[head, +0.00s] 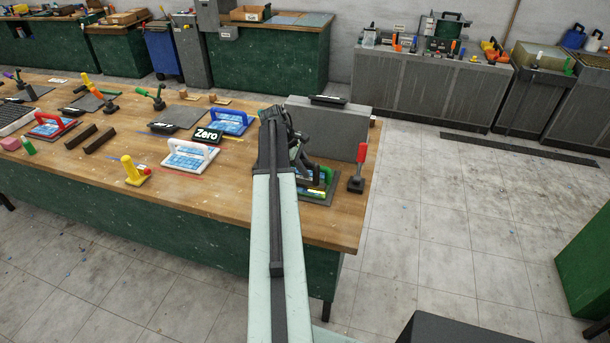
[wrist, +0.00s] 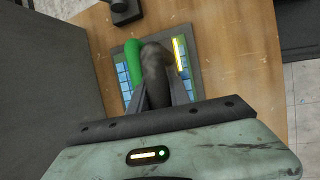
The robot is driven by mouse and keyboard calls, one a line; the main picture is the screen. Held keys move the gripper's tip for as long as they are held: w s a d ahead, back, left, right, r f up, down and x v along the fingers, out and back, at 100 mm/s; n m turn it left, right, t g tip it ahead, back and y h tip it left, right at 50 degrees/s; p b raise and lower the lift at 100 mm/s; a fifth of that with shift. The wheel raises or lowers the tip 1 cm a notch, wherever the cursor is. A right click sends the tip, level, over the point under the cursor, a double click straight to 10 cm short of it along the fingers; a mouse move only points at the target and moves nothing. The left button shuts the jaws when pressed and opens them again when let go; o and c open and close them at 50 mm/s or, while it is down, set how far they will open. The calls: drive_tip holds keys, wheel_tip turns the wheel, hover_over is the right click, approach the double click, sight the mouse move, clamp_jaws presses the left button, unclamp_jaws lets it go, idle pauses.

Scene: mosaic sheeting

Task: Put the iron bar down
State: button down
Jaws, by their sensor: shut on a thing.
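My gripper (wrist: 160,98) is shut on a dark bar-like thing, which I take to be the iron bar (wrist: 154,62). In the wrist view its end points away from me, above a board of blue tiles (wrist: 124,80) with a green handle (wrist: 133,58). I cannot tell whether the bar touches the board. In the head view my gripper (head: 308,172) is over the right end of the wooden table, and my arm hides part of it. Two similar dark bars (head: 99,141) lie on the table at the left.
A grey block (head: 335,125) stands close behind my gripper. A red-handled tool (head: 357,172) stands to its right, near the table edge. White-handled (head: 190,156) and blue-handled (head: 231,122) tile boards lie to the left. The front strip of the wooden table (head: 225,205) is clear.

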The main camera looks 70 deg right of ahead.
drive_tip(key=c, duration=1.5)
unclamp_jaws()
drive_tip(key=p+v, duration=1.1)
drive_tip(key=v, duration=0.1)
